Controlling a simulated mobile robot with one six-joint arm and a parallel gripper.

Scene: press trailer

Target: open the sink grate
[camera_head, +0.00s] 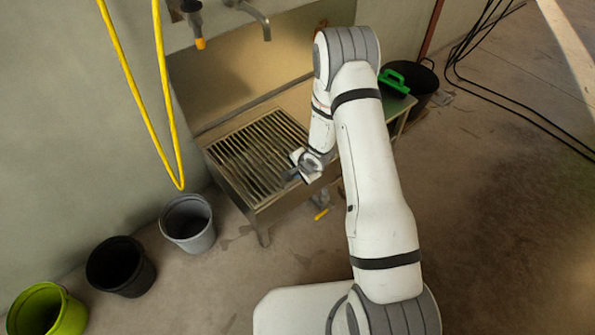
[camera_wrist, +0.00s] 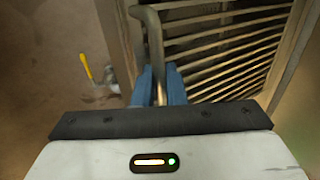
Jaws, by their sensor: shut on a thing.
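The sink grate (camera_head: 258,150), a frame of parallel metal bars, lies over the sink in the head view, and it looks closed. Its bars (camera_wrist: 225,50) also show at the upper right of the wrist view. A bent metal handle (camera_wrist: 152,35) stands at the grate's near edge. My gripper (camera_head: 297,172) is at the grate's right front side. In the wrist view my gripper's blue fingers (camera_wrist: 159,88) are shut on the handle, with the metal between them. My arm hides the right end of the sink in the head view.
A faucet (camera_head: 262,22) is on the wall above the sink. A grey bucket (camera_head: 188,222), a black bucket (camera_head: 118,266) and a lime bucket (camera_head: 48,310) stand left on the floor. A yellow hose (camera_head: 140,100) hangs left. Black cables (camera_head: 520,110) lie right.

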